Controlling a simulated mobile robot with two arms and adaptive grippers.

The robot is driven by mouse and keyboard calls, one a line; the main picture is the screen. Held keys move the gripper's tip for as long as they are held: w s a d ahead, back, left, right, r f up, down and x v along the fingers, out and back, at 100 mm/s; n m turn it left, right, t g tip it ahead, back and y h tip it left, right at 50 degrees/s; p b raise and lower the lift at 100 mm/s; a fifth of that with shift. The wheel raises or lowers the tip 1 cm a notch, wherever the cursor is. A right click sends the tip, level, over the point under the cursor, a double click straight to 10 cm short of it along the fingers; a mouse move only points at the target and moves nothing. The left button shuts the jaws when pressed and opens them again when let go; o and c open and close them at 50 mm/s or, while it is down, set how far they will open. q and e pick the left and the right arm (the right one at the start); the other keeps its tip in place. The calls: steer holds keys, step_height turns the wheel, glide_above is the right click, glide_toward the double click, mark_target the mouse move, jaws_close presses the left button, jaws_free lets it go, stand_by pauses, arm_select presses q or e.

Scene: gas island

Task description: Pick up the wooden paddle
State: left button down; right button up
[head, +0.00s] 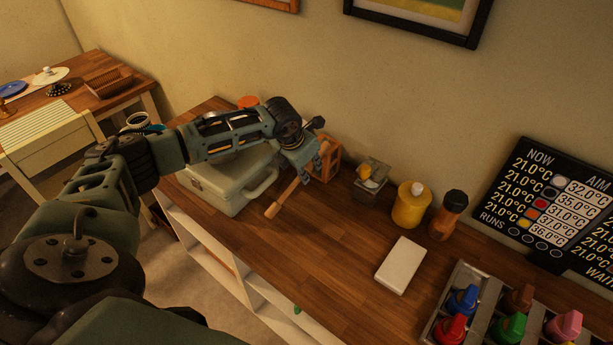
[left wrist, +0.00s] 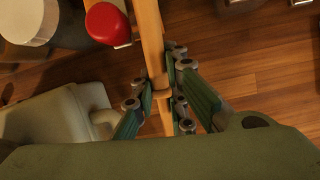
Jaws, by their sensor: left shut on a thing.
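The wooden paddle (head: 283,198) shows in the head view as a light wooden stick at the middle of the counter, slanting from lower left to upper right. Its upper part is hidden by my left gripper (head: 308,167). In the left wrist view the paddle (left wrist: 152,35) runs from the top edge down between the fingers of my left gripper (left wrist: 163,90). The fingers are shut on it from both sides. I cannot tell whether the paddle touches the counter. My right gripper is in neither view.
A grey-green case (head: 215,190) stands left of the paddle on the wooden counter (head: 320,270). A slatted wooden holder (head: 330,163) is just behind the gripper. To the right are a small metal container (head: 370,188), a yellow jar (head: 409,208), a brown bottle (head: 447,218) and a white block (head: 400,265).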

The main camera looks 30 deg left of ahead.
arm_select(q)
steer(key=shift+d+r+b, duration=0.15)
steer(key=shift+r+b, duration=0.3)
steer(key=shift+r, duration=0.35)
steer(key=s+d+r+b, duration=0.2)
steer(key=d+r+b, duration=0.3)
steer(key=d, duration=0.5)
steer(key=s+d+m+g, duration=0.4)
steer(key=s+m, duration=0.6)
steer(key=m, duration=0.6)
steer(key=s+d+m+g, duration=0.4)
steer(key=s+m, duration=0.7)
steer(key=m, duration=0.6)
steer(key=shift+d+f+g+h, duration=0.2)
steer(key=shift+g+h, duration=0.1)
steer(key=shift+g, duration=0.3)
steer(key=shift+s+d, duration=0.1)
steer(key=shift+s, duration=0.05)
